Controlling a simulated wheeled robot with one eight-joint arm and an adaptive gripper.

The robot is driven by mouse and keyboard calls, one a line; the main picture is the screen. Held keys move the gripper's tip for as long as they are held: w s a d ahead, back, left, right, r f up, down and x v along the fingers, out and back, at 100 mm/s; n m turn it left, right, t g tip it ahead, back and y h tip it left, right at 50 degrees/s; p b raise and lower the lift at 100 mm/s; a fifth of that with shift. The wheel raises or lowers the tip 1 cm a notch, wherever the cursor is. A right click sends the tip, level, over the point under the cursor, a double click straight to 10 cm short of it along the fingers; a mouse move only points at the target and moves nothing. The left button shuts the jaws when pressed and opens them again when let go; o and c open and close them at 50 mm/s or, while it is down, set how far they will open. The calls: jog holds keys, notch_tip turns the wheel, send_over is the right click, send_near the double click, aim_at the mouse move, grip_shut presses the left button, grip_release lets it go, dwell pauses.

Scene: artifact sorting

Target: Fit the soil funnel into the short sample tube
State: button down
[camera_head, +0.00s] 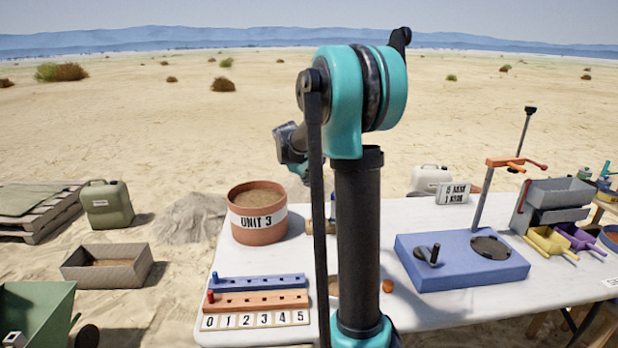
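I cannot pick out the soil funnel or the short sample tube for certain in the head view. My own teal and black arm stands in front of the table's middle and hides much of it. The end of my arm points away behind its upper joint, and my gripper's fingers do not show. Part of a brown object (333,286) and a small orange round thing (388,286) show on either side of my arm column, on the white table (440,308).
A terracotta pot marked UNIT 3 (257,228) stands at the table's back left. Blue (256,282) and orange peg strips lie above a numbered strip (256,320). A blue base (460,262) with a post and yellow (548,243) and purple scoop-like pieces occupy the right side.

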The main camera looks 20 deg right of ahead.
jog(key=shift+f, duration=1.45)
jog(key=shift+f, duration=2.45)
jog(key=c, duration=1.6)
grip_release()
jog(key=shift+c, duration=0.2)
jog(key=v, duration=1.2)
